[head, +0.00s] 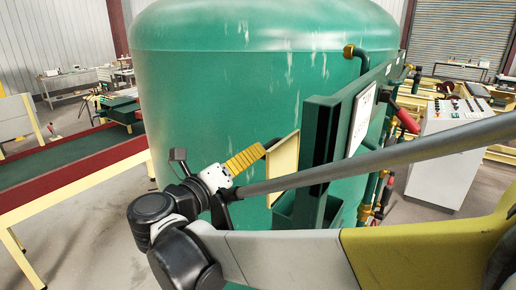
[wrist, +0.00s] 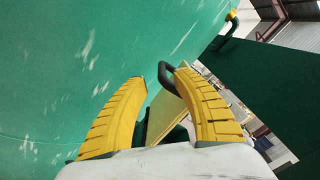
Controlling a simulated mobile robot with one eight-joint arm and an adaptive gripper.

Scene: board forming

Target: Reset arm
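My gripper (head: 262,151) is in front of the large green tank (head: 225,80), at the lower middle of the head view. In the wrist view my gripper (wrist: 158,78) has its two yellow fingers apart, and I see nothing held between them. A pale yellow panel (head: 284,168) with a dark loop handle is close to the fingertips. In the wrist view the dark handle (wrist: 166,70) shows by the tip of the right finger, and the panel is partly hidden behind that finger. I cannot tell whether the finger touches the handle.
A green upright post (head: 318,150) and a white plate (head: 362,118) stand right of my gripper. Red-handled parts (head: 406,119) and a grey control console (head: 446,150) are farther right. A red-edged table (head: 75,174) is at left, with open floor beside it.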

